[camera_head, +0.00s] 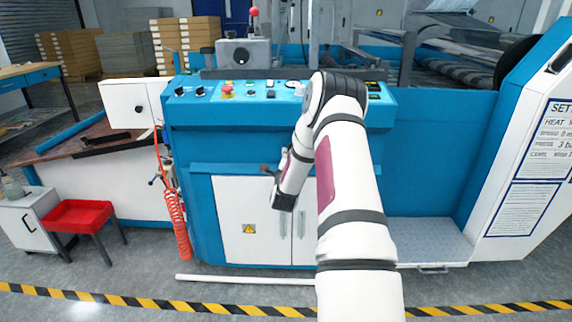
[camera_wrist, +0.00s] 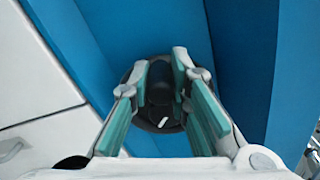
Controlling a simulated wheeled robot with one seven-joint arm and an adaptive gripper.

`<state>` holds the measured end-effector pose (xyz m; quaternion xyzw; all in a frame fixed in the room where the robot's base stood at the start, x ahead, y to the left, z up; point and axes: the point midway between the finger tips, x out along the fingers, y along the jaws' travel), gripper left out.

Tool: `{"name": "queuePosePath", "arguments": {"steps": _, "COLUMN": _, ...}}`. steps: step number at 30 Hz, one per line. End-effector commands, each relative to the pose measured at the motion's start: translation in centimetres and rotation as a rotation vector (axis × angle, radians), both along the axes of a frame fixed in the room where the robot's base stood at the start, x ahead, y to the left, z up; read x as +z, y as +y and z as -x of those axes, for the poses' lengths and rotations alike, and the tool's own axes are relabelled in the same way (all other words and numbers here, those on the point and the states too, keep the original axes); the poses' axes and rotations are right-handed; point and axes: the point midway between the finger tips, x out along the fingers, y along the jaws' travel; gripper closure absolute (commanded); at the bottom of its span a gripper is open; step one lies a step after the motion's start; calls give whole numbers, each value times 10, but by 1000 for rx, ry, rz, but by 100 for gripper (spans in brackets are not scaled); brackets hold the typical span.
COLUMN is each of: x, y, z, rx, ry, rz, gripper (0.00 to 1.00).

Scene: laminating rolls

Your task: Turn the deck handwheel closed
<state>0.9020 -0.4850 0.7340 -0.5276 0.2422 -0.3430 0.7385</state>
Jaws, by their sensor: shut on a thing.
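The deck handwheel (camera_wrist: 158,98) shows in the wrist view as a small round dark wheel with a black hub and a short white mark low on its face. It is mounted against the blue machine panel. My gripper (camera_wrist: 161,75) is shut on it, with one teal-padded finger on each side of the hub. The fingers cover the left and right parts of the wheel. In the head view I cannot make out the handwheel, and my arm hides part of the machine front there.
The blue machine (camera_head: 440,130) spans the middle, with a control panel (camera_head: 245,91) on top and white cabinet doors (camera_head: 237,200) below. A coiled orange hose (camera_head: 176,215) hangs left. A red tray stand (camera_head: 78,214) stands farther left. A white bar (camera_head: 245,280) lies on the floor.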

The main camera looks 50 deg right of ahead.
Motion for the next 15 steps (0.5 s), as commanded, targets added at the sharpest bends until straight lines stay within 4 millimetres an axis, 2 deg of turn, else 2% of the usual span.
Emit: {"name": "queuePosePath", "arguments": {"steps": 15, "x": 9, "y": -1, "z": 2, "rx": 1, "ry": -151, "rz": -131, "gripper": 100}}
